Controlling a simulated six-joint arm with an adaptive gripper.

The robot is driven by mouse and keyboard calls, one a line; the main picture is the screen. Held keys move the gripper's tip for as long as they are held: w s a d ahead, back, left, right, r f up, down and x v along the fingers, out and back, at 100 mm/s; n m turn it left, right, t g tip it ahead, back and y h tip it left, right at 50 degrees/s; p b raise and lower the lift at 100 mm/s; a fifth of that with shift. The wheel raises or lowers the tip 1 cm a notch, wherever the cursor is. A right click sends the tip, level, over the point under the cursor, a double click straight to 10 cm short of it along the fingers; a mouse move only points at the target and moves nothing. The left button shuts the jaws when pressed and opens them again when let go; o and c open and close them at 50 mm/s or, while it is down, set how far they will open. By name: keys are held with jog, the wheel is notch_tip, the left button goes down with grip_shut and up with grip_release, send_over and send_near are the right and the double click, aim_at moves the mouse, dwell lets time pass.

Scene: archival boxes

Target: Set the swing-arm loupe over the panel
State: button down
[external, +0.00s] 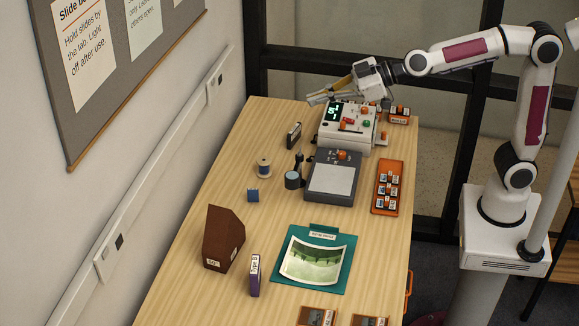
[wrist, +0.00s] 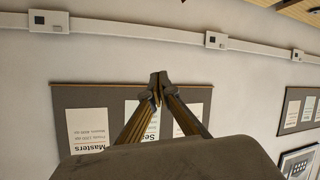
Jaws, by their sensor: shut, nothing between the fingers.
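The swing-arm loupe (external: 292,180) is a small dark cylinder with a pale blue-grey top, beside a short black post (external: 299,160). It sits at the left edge of the light panel (external: 331,182), a dark grey box with a pale top face and an orange knob at its back. The loupe appears beside the pale face, not over it. My gripper (external: 312,100) is shut and empty, high near the far end of the table, pointing left.
A white device (external: 348,137) with a green display stands behind the panel, below my gripper. An orange slide tray (external: 388,187) lies right of the panel. A teal folder (external: 337,279) with a photograph lies in front.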

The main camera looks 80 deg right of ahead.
aim_at(296, 170)
jog(key=w+a+f+t+h, duration=0.1)
jog(key=w+f+t+h, duration=0.15)
jog(key=w, duration=0.65)
jog(key=w+a+f+t+h, duration=0.1)
jog(key=w+a+h, duration=0.15)
jog(key=w, duration=0.75)
notch_tip(296, 170, down, 10)
jog(key=w+h, duration=0.3)
jog(key=h, duration=0.3)
jog(key=s+f+g+h, duration=0.4)
jog(key=s+f, duration=0.1)
jog(key=f, duration=0.6)
jog(key=s+d+f+g+h, duration=0.1)
jog(key=s+f+g+h, duration=0.2)
jog(key=s+f, duration=0.3)
notch_tip(296, 170, down, 5)
jog(key=shift+s+r+g+h, duration=0.1)
jog(key=shift+s+g+h, duration=0.15)
jog(key=shift+g+h, duration=0.25)
jog(key=shift+w+d, duration=0.1)
jog(key=shift+d, duration=0.1)
jog(key=d, duration=0.9)
jog(key=shift+w, duration=0.3)
